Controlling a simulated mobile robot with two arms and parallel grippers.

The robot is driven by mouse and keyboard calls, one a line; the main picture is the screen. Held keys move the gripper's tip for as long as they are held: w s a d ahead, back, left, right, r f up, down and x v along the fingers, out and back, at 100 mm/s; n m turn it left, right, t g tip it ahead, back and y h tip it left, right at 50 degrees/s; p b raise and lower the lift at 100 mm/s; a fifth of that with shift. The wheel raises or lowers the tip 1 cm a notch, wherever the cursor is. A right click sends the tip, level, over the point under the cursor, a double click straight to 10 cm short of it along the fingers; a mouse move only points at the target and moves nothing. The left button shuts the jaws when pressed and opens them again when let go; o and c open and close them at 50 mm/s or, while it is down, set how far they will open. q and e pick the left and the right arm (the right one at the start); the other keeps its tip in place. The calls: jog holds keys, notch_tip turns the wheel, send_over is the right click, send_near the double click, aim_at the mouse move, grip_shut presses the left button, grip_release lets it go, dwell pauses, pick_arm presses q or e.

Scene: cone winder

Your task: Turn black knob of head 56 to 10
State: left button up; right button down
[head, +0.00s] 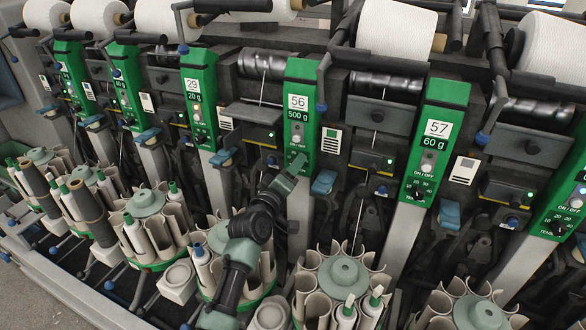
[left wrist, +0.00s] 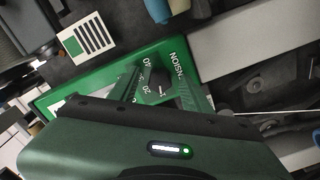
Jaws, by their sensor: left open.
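The green panel of head 56 (head: 300,100) stands in the middle of the head view, with a white label reading 56 and 500 g. My left gripper (head: 298,162) is at the panel's lower part and covers its knob there. In the left wrist view the black knob (left wrist: 157,86) shows between the two open fingers of my left gripper (left wrist: 160,84), one finger on each side. The markings 20 and 40 and part of the word TENSION show around it. I cannot tell the knob's exact setting or whether the fingers touch it. My right gripper is out of view.
The panel of head 57 (head: 437,130) is to the right, and the panel of head 29 (head: 198,95) to the left. Blue levers (head: 324,183) stick out between the heads. Bobbin magazines (head: 343,275) stand below, close under my left arm.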

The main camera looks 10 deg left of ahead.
pick_arm(q)
jog(key=s+a, duration=0.1)
jog(key=s, duration=0.6)
jog(key=shift+s+a+b, duration=0.25)
jog(key=shift+s+b, duration=0.05)
jog(key=shift+b, duration=0.1)
jog(key=shift+f, duration=0.1)
